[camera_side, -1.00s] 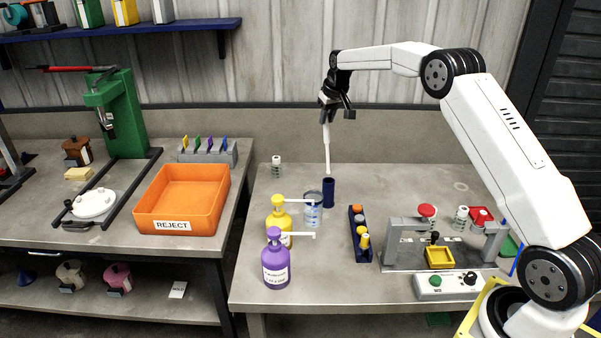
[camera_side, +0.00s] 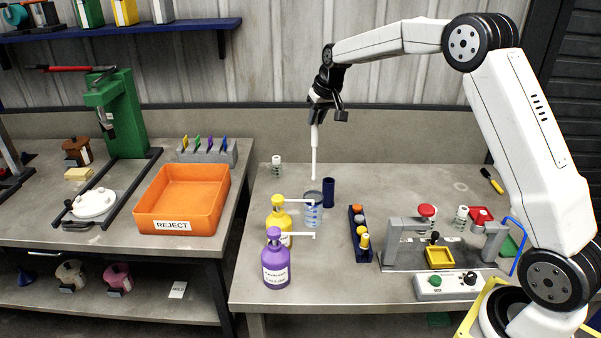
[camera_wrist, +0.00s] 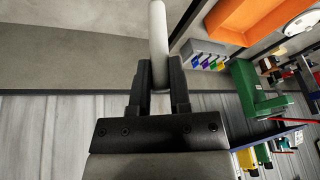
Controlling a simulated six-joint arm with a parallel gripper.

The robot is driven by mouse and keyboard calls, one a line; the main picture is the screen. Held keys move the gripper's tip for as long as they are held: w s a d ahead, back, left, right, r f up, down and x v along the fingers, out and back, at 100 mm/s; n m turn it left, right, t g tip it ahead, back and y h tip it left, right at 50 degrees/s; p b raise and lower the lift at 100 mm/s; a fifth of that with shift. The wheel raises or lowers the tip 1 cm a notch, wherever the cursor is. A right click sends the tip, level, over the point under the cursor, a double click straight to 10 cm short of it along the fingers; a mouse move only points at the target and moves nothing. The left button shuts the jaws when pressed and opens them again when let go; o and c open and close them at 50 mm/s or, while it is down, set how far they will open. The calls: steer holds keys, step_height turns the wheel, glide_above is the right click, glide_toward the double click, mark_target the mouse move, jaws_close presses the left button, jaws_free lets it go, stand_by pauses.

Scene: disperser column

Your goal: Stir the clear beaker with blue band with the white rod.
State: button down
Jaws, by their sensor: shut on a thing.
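My gripper (camera_side: 318,117) is shut on the white rod (camera_side: 314,152), which hangs down nearly upright. In the wrist view the rod (camera_wrist: 158,35) sits between the two dark fingers (camera_wrist: 160,85). The clear beaker with blue band (camera_side: 313,212) stands on the bench below. The rod's lower tip looks just above the beaker's rim in the side view; I cannot tell its depth exactly. The beaker is partly hidden by the yellow pump bottle's spout. It does not show in the wrist view.
A dark blue cylinder (camera_side: 328,192) stands close behind the beaker's right. Yellow (camera_side: 280,222) and purple (camera_side: 276,262) pump bottles stand in front and left, spouts reaching right. A blue rack (camera_side: 359,238) is to the right. The orange reject bin (camera_side: 183,198) is on the left bench.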

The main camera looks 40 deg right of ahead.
mark_target(316, 131)
steer(key=shift+f, duration=0.1)
steer(key=shift+w+d+f, duration=0.25)
steer(key=shift+f, duration=0.55)
steer(key=shift+w+d+f, duration=0.25)
steer(key=shift+f, duration=0.55)
steer(key=shift+w+d+f, duration=0.25)
steer(key=shift+f, duration=0.55)
step_height(316, 131, down, 10)
steer(key=s+a, duration=0.1)
steer(key=shift+s+a, duration=0.25)
steer(key=shift+w, duration=0.1)
